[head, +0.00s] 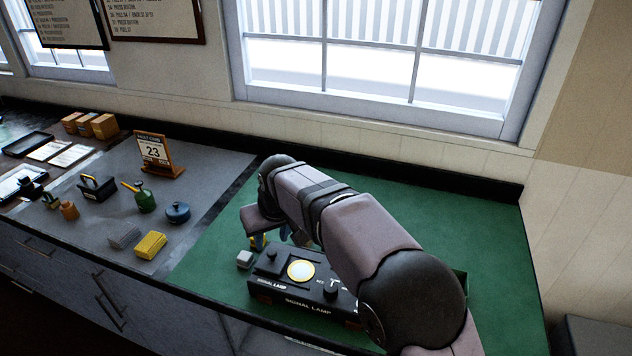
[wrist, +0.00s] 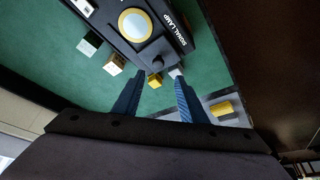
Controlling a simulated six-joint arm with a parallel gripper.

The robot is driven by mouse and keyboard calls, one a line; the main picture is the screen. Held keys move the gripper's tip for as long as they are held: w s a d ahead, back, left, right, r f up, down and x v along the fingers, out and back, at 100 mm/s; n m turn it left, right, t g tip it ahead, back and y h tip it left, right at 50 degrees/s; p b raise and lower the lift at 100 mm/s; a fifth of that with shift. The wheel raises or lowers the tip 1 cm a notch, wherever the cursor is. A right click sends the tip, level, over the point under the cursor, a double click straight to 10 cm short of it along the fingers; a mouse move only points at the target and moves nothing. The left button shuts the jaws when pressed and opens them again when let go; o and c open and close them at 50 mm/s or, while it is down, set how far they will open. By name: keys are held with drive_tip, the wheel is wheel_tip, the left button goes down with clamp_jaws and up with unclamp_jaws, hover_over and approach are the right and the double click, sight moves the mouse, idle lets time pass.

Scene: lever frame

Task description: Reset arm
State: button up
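My gripper (head: 259,241) hangs over the left back corner of the signal lamp box, partly hidden by my own arm in the head view. In the wrist view, the two blue fingers of my gripper (wrist: 157,84) stand apart with nothing held between them. A small yellow block (wrist: 155,80) shows between and beyond the fingertips. The black signal lamp box (head: 308,301) has a round yellow-white lamp (head: 301,271) and knobs on top; its lamp also shows in the wrist view (wrist: 135,24). My arm is bent and reaches over the box's right part.
A grey block (head: 245,259) sits left of the box on the green mat (head: 205,262). The green mat's back right is clear.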

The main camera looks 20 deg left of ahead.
drive_tip(key=s+d+f+m, duration=0.1)
drive_tip(key=d, duration=0.7)
drive_tip(key=s+d+f+m+h+b, duration=0.1)
drive_tip(key=d+f+m, duration=0.1)
drive_tip(key=d, duration=0.7)
drive_tip(key=s+d+f+m+g+h+b, duration=0.1)
drive_tip(key=d, duration=0.7)
drive_tip(key=shift+s+d+f+m, duration=0.2)
drive_tip(key=shift+f+m, duration=0.1)
drive_tip(key=shift+m, duration=0.1)
drive_tip(key=s+d+f+m+g+p, duration=0.1)
drive_tip(key=s+d+f+m, duration=0.1)
drive_tip(key=s+d, duration=0.6)
drive_tip(key=s+d+f+m+g+h+p, duration=0.1)
drive_tip(key=s+d+f+m, duration=0.1)
drive_tip(key=s+d, duration=0.6)
drive_tip(key=shift+d+f, duration=0.2)
drive_tip(key=shift+d, duration=1)
